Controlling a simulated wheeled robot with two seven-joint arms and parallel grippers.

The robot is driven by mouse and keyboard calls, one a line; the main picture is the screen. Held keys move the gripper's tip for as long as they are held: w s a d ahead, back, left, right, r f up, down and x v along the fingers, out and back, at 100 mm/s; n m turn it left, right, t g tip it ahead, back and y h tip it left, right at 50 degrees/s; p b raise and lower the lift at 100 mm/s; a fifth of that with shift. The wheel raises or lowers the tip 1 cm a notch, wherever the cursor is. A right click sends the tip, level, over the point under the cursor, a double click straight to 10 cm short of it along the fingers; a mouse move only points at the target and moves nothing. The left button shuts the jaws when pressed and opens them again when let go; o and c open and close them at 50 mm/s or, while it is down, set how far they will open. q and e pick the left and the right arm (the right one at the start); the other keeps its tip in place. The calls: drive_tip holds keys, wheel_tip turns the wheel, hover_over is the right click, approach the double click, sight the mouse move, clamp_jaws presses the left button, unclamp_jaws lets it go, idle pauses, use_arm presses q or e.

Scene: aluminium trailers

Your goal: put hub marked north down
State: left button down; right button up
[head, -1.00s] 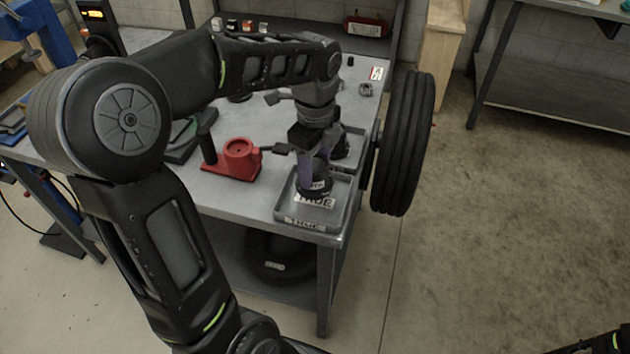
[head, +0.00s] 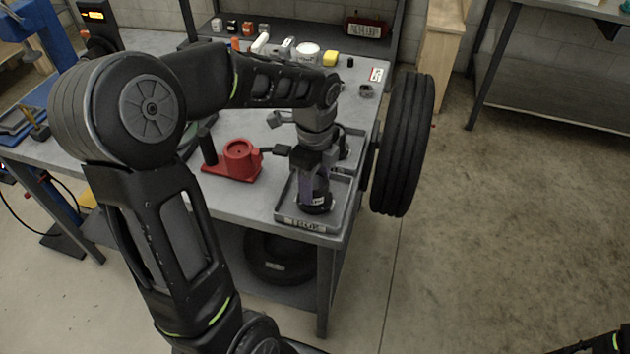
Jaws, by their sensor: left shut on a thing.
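My left gripper (head: 314,186) points down over the front tray (head: 302,223) at the right front corner of the bench. It is shut on a dark round hub (head: 319,208) with a small white label too small to read, so I cannot confirm the north marking. The hub is within the tray's outline, low and roughly upright; I cannot tell whether it touches the tray floor. The gripper hides part of the hub and tray. My right gripper is not in view; only a bit of that arm shows at the bottom right.
A red fixture (head: 232,162) stands left of the tray on the bench. A second tray (head: 354,146) lies behind, partly hidden. A large black wheel (head: 404,145) is at the bench's right side. Several small items line the bench's back. Floor at right is clear.

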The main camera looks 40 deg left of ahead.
sight(315, 183)
use_arm(q)
drive_tip(key=shift+f, duration=0.1)
drive_tip(key=c, duration=0.5)
unclamp_jaws()
wheel_tip(315, 183, up, 12)
drive_tip(key=shift+r, duration=0.15)
idle(0.9)
